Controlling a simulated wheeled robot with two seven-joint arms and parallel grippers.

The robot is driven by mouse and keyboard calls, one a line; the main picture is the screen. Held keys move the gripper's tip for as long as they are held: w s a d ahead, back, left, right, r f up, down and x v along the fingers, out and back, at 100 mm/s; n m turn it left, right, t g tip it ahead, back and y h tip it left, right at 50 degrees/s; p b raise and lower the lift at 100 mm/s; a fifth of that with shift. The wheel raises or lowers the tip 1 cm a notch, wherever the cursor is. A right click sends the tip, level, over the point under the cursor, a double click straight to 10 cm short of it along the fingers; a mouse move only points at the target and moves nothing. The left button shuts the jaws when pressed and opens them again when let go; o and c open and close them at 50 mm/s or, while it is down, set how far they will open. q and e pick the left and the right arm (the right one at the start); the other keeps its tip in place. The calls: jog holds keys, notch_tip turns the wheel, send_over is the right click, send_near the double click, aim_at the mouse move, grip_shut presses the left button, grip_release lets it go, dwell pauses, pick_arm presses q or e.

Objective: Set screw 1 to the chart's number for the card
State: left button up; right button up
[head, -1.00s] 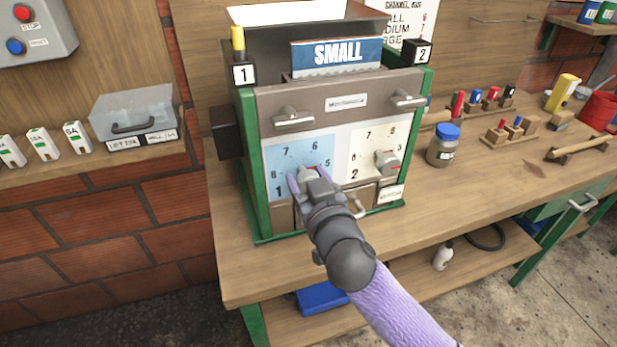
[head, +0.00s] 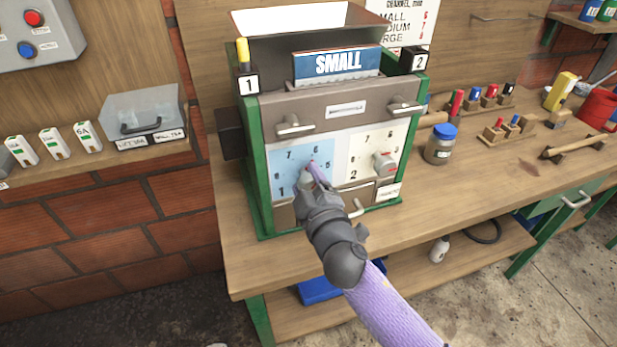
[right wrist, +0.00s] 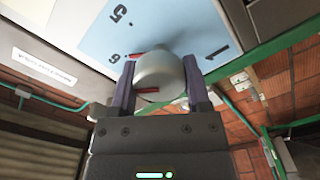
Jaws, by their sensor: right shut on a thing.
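My right gripper (head: 313,172) is shut on the grey knob of screw 1 (right wrist: 158,75), on the blue dial marked 1 (head: 292,177). In the right wrist view the knob sits between both fingers, with a red mark on its face. A red pointer at its edge lies near the 6; in the head view it shows just below the 6. My gripper hides most of the knob in the head view. The card (head: 337,64) reads SMALL. The chart (head: 404,30) stands behind, partly hidden, its red digits small. My left gripper is not in view.
The cream dial marked 2 (head: 362,150) with its own knob (head: 384,162) is close on the right. Handles (head: 294,125) stick out above the dials, and another handle (head: 357,208) is below. A jar with a blue lid (head: 440,145) stands right of the machine.

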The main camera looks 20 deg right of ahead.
jog(key=n+p, duration=0.1)
jog(key=n, duration=0.7)
jog(key=n+p, duration=0.1)
jog(key=n, duration=0.3)
jog(key=shift+f+n, duration=0.25)
jog(key=shift+n, duration=0.05)
dwell(0.5)
jog(key=o, duration=1.3)
jog(key=s, duration=1)
jog(key=shift+d, duration=0.15)
